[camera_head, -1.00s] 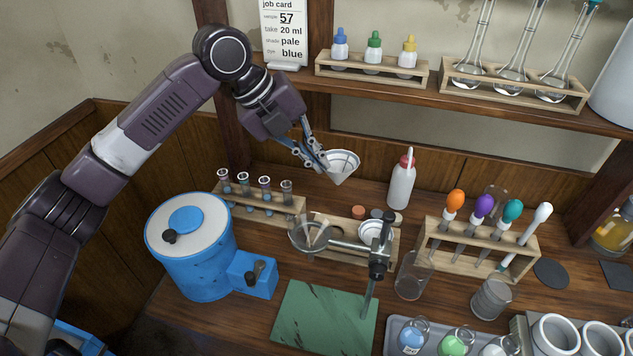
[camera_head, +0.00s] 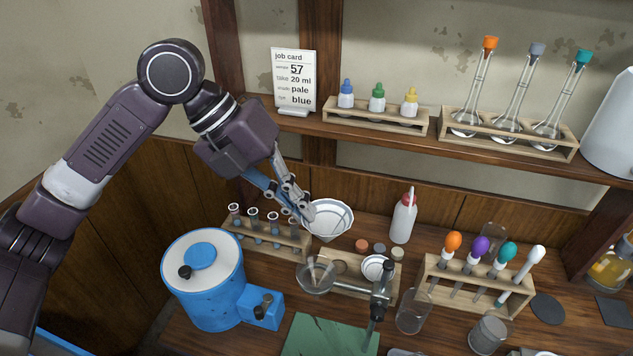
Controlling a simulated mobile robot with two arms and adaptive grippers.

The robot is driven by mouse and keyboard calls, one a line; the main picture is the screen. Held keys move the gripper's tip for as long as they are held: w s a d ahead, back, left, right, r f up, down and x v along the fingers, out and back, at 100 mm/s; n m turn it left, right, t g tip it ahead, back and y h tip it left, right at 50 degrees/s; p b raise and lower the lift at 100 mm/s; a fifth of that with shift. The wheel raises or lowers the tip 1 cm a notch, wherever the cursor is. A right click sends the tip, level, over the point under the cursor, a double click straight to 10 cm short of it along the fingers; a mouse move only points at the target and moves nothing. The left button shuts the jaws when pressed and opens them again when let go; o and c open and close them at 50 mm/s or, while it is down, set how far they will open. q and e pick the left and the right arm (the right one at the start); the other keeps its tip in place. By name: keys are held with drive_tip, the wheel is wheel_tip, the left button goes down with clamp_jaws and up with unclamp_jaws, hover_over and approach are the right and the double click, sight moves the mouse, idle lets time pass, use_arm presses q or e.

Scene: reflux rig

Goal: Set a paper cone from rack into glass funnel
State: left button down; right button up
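My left gripper (camera_head: 304,211) is shut on the rim of a white paper cone (camera_head: 328,219). The cone is held point down in the air, above and behind the glass funnel (camera_head: 316,278) and apart from it. The funnel is clear glass, beside a metal clamp arm, in front of the wooden rack (camera_head: 352,289). Another white paper cone (camera_head: 374,267) sits in that rack, to the right of the funnel. My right gripper does not show.
A rack of test tubes (camera_head: 268,241) and a blue drum (camera_head: 203,282) stand left of the funnel. The clamp stand (camera_head: 381,296) and an empty beaker (camera_head: 411,311) are on its right. A white bottle (camera_head: 403,218) with a red cap stands behind. A green mat (camera_head: 325,338) lies in front.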

use_arm(q)
drive_tip(key=s+a+r+m, duration=0.1)
drive_tip(key=s+r, duration=0.1)
drive_tip(key=s, duration=0.1)
wheel_tip(320, 180, down, 8)
drive_tip(key=b, duration=0.5)
drive_tip(key=shift+s+f+m+g+b, duration=0.2)
drive_tip(key=shift+s+m+g+b, duration=0.1)
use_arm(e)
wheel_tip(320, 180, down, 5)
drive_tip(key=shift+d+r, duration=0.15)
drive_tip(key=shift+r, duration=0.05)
use_arm(q)
drive_tip(key=shift+a, duration=0.1)
drive_tip(key=c, duration=2.1)
unclamp_jaws()
drive_tip(key=shift+r, duration=0.1)
wheel_tip(320, 180, up, 6)
drive_tip(key=p, duration=0.6)
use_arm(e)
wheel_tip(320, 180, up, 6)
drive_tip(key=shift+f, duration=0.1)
